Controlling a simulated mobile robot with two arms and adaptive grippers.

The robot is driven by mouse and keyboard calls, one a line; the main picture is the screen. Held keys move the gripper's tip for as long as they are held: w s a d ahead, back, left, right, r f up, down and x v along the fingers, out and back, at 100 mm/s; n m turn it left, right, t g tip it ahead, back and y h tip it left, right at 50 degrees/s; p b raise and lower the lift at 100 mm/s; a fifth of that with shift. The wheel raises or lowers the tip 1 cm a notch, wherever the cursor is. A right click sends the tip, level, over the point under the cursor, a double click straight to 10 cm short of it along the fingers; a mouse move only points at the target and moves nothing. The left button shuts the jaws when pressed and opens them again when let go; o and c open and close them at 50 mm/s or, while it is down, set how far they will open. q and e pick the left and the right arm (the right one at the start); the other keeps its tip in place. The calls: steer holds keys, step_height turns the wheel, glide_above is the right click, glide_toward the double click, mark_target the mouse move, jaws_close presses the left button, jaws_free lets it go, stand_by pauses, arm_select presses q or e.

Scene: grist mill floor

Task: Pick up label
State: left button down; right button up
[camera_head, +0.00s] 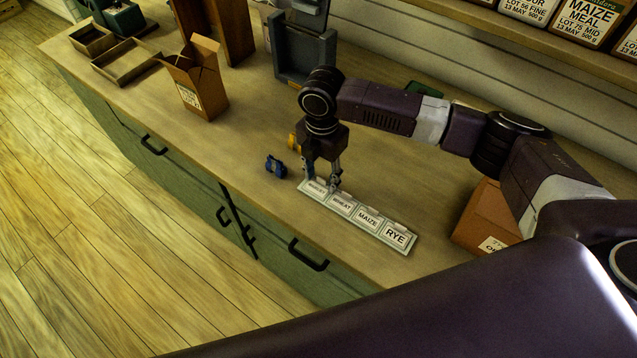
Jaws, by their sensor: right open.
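A pale label strip (408,249) lies on the counter at the middle right. It bears several white labels in a row, among them a wheat label (342,204), a maize label (368,219) and a rye label (396,237). The leftmost label (316,189) is partly covered by my right gripper, and its word is too small to read surely. My right gripper (323,186) points down over this left end of the strip, open. I cannot tell whether its fingertips touch the label. My left gripper is not in view.
An open cardboard box (198,84) stands farther left, and an orange-brown box (483,222) stands right of the strip.

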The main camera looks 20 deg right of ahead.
steer(key=c, duration=0.7)
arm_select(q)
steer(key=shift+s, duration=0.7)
arm_select(e)
steer(key=shift+c, duration=0.5)
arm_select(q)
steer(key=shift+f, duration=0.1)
arm_select(e)
steer(key=shift+r, duration=0.1)
